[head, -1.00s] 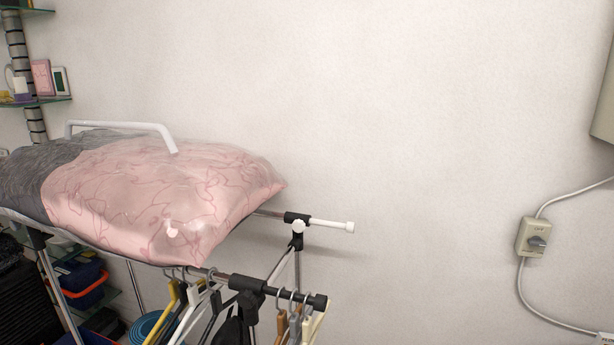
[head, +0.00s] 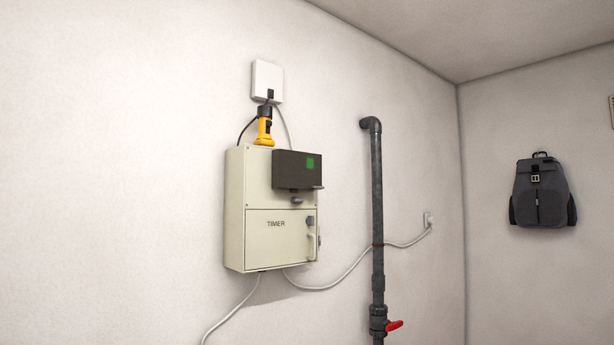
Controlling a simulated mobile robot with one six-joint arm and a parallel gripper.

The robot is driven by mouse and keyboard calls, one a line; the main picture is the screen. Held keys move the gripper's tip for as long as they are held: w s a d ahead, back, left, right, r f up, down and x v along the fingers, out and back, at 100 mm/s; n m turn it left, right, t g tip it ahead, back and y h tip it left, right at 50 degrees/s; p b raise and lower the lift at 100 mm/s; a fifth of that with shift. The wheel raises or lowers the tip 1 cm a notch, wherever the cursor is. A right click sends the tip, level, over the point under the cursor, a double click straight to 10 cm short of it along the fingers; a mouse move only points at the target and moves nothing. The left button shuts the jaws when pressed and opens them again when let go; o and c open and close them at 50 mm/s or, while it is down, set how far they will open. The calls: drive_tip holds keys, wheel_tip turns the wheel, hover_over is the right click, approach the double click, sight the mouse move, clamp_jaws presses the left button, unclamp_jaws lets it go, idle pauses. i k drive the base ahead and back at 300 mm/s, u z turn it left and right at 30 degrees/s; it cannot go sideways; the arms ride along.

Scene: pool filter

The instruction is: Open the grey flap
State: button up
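A dark grey flap (head: 292,171) with a small green patch sits on the upper right front of a cream timer box (head: 257,208) on the wall. A thin ledge shows along the flap's lower edge, and it looks closed. Below it is a lower door (head: 272,238) marked TIMER, with a pale handle at its right side. My gripper is not in view.
A yellow and black torch (head: 264,128) stands on top of the box, under a white wall socket (head: 267,81). A grey pipe (head: 377,210) with a red valve handle (head: 394,325) runs down the wall to the right. Cables hang around the box. A backpack (head: 541,192) hangs on the right wall.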

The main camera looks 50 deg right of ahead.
sight(294, 171)
drive_tip(key=z, duration=5.1)
drive_tip(key=i, duration=0.1)
drive_tip(key=u, duration=3.45)
drive_tip(key=k, duration=0.9)
drive_tip(key=u, duration=0.15)
drive_tip(key=i, duration=0.75)
drive_tip(key=z, duration=0.05)
